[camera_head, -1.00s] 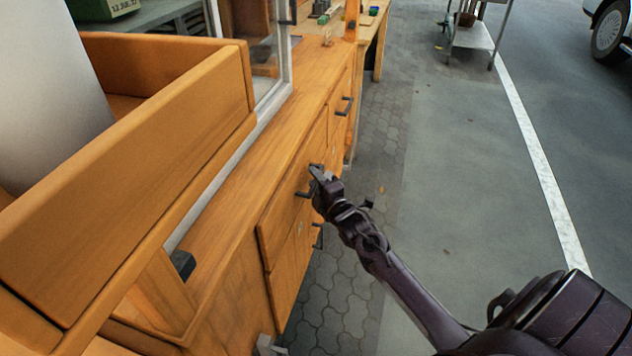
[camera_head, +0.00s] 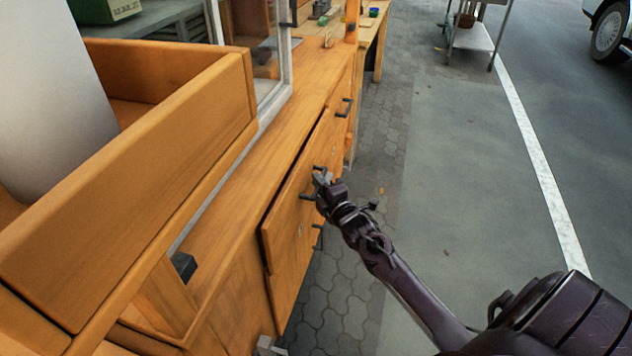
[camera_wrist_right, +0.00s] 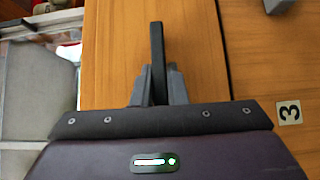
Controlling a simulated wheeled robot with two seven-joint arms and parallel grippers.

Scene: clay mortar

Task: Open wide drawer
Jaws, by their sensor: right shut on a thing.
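The wide drawer (camera_head: 287,222) is in the side of the wooden cabinet. Its front stands slightly out from the cabinet, with a dark gap along its top and near edges. My right gripper (camera_head: 322,179) is at the drawer front, shut on its dark handle (camera_head: 308,197). In the right wrist view, the black handle bar (camera_wrist_right: 157,50) stands between the grey fingers (camera_wrist_right: 157,88), with the wooden front behind it. The drawer's inside is hidden from this angle. My left gripper is not in view.
Another dark handle (camera_head: 344,107) is farther along the cabinet, and a lower one (camera_head: 319,240) is below. The paved ground (camera_head: 345,290) beside the cabinet is clear. A metal cart (camera_head: 470,38) stands far off.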

